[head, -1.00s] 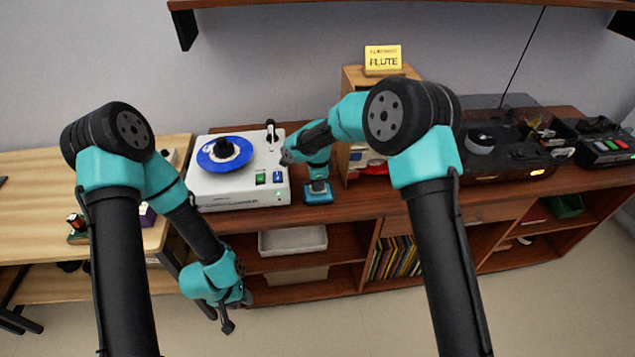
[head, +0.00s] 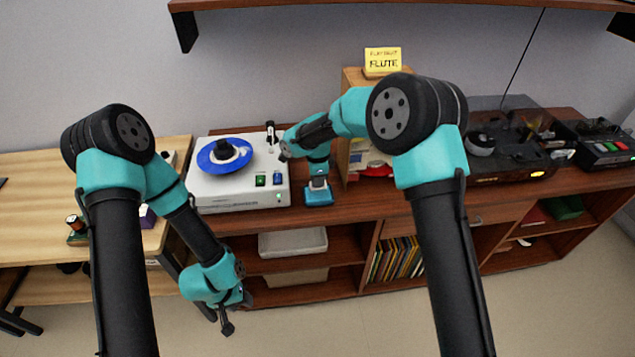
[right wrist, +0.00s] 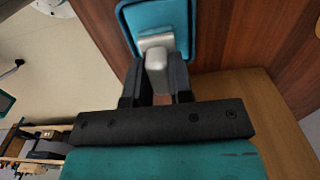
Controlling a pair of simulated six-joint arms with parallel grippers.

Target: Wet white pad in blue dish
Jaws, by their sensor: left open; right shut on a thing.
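The blue dish (head: 319,198) is a small square teal tray near the front edge of the wooden cabinet top, right of the white record machine. My right gripper (head: 318,179) points down over it. In the right wrist view, its jaws (right wrist: 156,88) are shut on the pale grey-white pad piece (right wrist: 157,68). The pad's far part shows over the dish (right wrist: 178,14); I cannot tell whether it touches the dish floor. My left gripper (head: 227,325) hangs low in front of the cabinet, open and empty.
The white record machine (head: 237,192) with a blue disc (head: 224,156) stands left of the dish. A wooden box (head: 351,76) with a yellow sign (head: 383,59) is behind to the right. A dark turntable (head: 510,165) is further right. A shelf overhangs above.

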